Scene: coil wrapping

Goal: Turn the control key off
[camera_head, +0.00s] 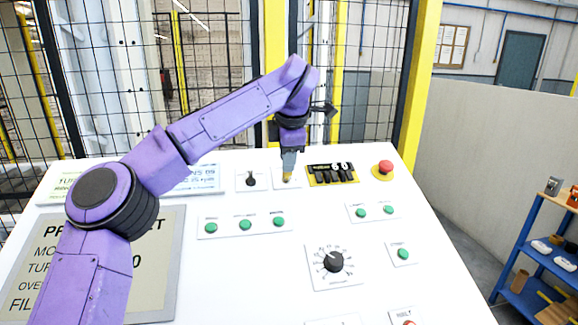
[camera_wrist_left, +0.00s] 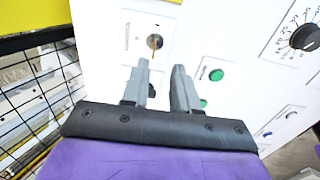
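The control key (camera_wrist_left: 154,41) is a round, brass-coloured lock on a white plate in the left wrist view. In the head view my gripper covers most of its plate (camera_head: 287,184), at the back of the white panel. My left gripper (camera_head: 288,172) points down at this plate; it also shows in the left wrist view (camera_wrist_left: 161,67). Its two grey fingers are apart with nothing held between them. The lock lies just beyond the fingertips; I cannot tell whether they touch it. The key's exact angle is unclear. My right gripper is not in view.
A black selector switch (camera_head: 250,179) is left of the key plate. A yellow-black counter block (camera_head: 332,174) and a red emergency button (camera_head: 385,167) are to its right. Green buttons (camera_head: 245,224) and a black dial (camera_head: 333,262) sit nearer. Wire fencing (camera_head: 374,70) stands behind the panel.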

